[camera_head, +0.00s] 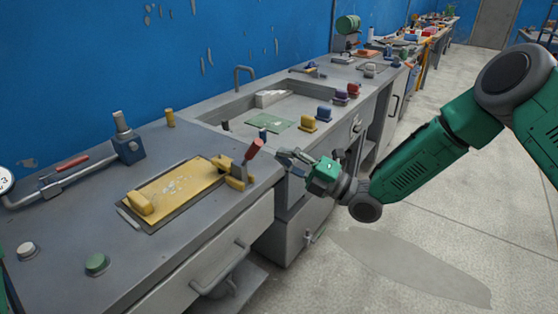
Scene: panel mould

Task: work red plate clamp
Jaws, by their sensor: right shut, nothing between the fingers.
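A clamp with a red handle (254,149) stands upright, slightly tilted, at the right end of the yellow plate (178,188). Its yellow base (236,172) sits near the bench's front edge. My right gripper (286,156) comes in from the right, just right of the red handle. A small gap seems to lie between them, though the exact depth is hard to tell. The right gripper is shut and empty. My left gripper does not show.
A blue block (129,148) with a lever and a second red grip (72,162) stands at the back left. Knobs, one green (97,264), sit at the front left. A sink (265,104) with a tap lies behind; drawer handles (220,272) stick out in front.

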